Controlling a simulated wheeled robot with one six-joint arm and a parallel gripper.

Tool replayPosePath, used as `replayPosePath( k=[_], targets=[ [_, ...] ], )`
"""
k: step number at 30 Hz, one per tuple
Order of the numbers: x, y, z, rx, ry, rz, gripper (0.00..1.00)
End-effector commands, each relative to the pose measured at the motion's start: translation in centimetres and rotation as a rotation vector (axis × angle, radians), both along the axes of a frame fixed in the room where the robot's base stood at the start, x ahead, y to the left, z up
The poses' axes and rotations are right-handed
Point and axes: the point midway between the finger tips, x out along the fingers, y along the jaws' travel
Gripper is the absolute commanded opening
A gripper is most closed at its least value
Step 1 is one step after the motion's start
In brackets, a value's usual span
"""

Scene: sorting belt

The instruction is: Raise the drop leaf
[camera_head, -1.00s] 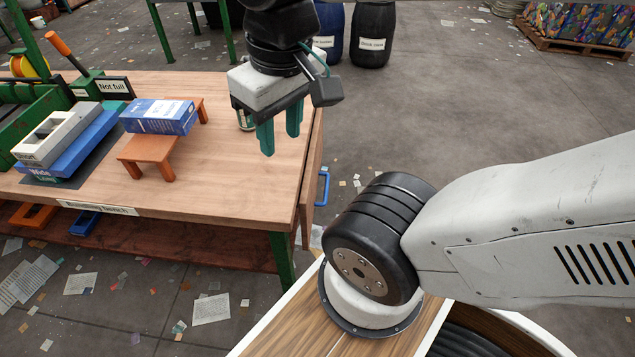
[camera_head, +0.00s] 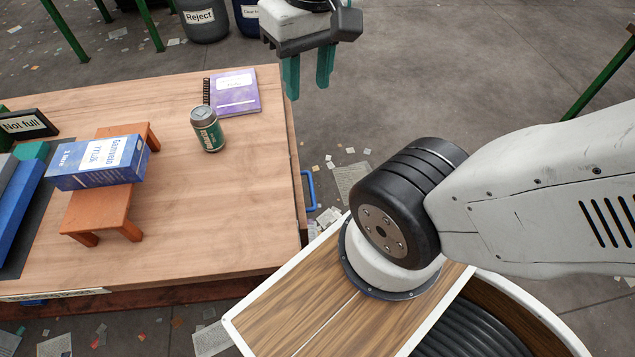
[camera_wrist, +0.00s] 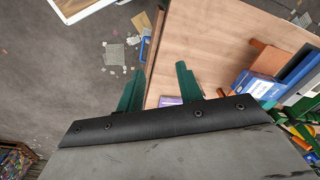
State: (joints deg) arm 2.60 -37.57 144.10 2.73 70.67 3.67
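The drop leaf (camera_head: 297,182) hangs down along the right end of the wooden table (camera_head: 190,245), seen almost edge-on. A blue handle (camera_head: 311,190) sticks out from its outer side. The handle also shows in the wrist view (camera_wrist: 144,49), left of the table edge. My gripper (camera_head: 307,82) is open and empty, its two green fingers apart and pointing down. In the head view it is above and beyond the handle in the picture, near the table's far right corner. It touches nothing that I can see. The leaf's outer face is mostly hidden.
On the table stand a green can (camera_head: 208,130), a purple notebook (camera_head: 236,92), and an orange stand (camera_head: 98,209) bearing a blue box (camera_head: 98,163). A "Not full" sign (camera_head: 27,125) is at the left. Floor right of the table is open, with scattered paper.

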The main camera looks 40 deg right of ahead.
Motion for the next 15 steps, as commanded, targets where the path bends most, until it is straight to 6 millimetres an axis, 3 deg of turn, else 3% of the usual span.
replayPosePath(
  k=[8, 15],
  targets=[
    [7.7, -1.6, -2.4, 0.173, 0.240, -0.439, 0.36],
    [14.5, -5.0, -7.2, 0.315, 0.462, -0.848, 0.36]
  ],
)
